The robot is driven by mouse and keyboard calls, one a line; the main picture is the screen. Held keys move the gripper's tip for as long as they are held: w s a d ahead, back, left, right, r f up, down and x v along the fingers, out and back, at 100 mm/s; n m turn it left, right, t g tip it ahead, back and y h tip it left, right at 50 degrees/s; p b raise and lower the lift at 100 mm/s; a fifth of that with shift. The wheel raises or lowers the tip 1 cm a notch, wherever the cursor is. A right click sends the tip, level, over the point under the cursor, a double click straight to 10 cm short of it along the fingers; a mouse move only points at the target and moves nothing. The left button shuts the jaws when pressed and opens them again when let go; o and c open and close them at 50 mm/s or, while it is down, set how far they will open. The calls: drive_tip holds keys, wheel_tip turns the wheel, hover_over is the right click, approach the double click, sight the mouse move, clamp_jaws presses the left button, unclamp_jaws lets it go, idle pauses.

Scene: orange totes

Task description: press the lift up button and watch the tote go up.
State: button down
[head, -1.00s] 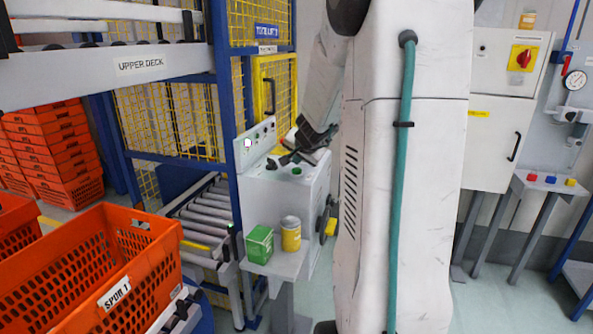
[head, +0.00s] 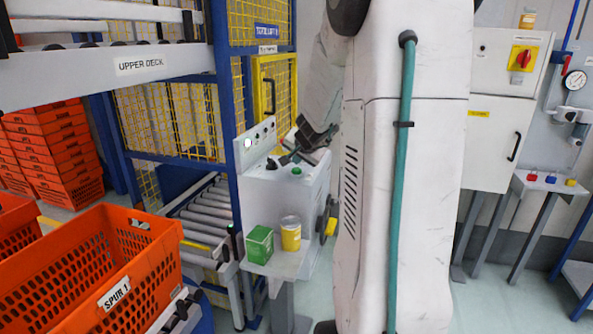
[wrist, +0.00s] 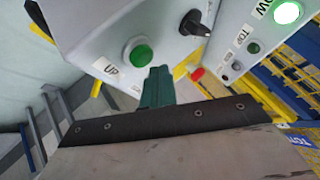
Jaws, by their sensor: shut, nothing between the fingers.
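The green UP button (wrist: 141,55) stands on the grey console (wrist: 95,25), beside a black selector knob (wrist: 196,22). The button also shows in the head view (head: 297,171). My gripper (wrist: 158,72) is shut and empty, its green fingertips just beside the button in the picture. I cannot tell whether they touch the console. In the head view my gripper (head: 287,159) is over the console top. A lamp (wrist: 288,12) by a partly cut-off label ending in "OW" is lit. An orange tote (head: 118,292) marked SPUR 1 is at lower left. No tote shows on the lift's rollers (head: 205,212).
Yellow mesh with blue posts (head: 222,110) encloses the lift. The upper deck (head: 105,72) crosses at upper left. Stacked orange totes (head: 55,160) stand behind.

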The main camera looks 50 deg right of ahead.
drive_tip(key=shift+f, duration=0.45)
